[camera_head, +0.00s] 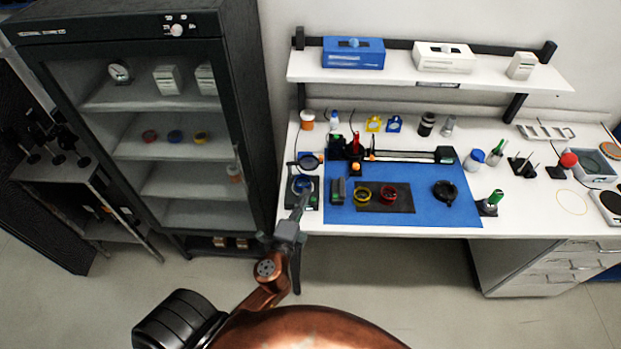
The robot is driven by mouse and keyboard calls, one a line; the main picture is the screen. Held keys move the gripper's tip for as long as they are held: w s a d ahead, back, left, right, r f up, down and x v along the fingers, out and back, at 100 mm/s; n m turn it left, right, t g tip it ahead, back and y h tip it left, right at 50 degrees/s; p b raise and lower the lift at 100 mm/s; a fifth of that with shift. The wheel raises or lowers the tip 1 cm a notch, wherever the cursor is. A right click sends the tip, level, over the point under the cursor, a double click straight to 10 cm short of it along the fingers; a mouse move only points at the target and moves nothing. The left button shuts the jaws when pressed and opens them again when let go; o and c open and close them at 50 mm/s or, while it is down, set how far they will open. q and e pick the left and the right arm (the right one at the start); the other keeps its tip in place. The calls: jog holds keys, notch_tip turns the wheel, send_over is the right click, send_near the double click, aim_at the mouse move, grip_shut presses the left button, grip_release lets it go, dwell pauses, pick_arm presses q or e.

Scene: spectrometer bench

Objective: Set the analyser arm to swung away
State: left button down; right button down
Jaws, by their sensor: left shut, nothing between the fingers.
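My left arm reaches up from the bottom of the view to the left front of the bench. Its gripper (301,196) is shut and empty, over or beside a small black stage (311,188) with a blue round part. The gripper hides part of that stage, and I cannot tell whether they touch. My right gripper is not in view.
A blue mat (440,205) carries a dark pad (400,198) with yellow and red rings. A green-topped tool (491,201) stands at the mat's right. A shelf (400,69) overhangs the bench's back. A dark cabinet (235,100) stands close on the left.

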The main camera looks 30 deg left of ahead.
aim_at(320, 159)
pick_arm(q)
jog(key=p+x, duration=0.1)
jog(key=x, duration=1.2)
jog(key=shift+w+a+p, duration=0.2)
jog(key=shift+p, duration=0.15)
jog(key=shift+w, duration=0.1)
jog(key=shift+w+n+y, duration=0.2)
jog(key=shift+n+y, duration=0.1)
jog(key=shift+y, duration=0.2)
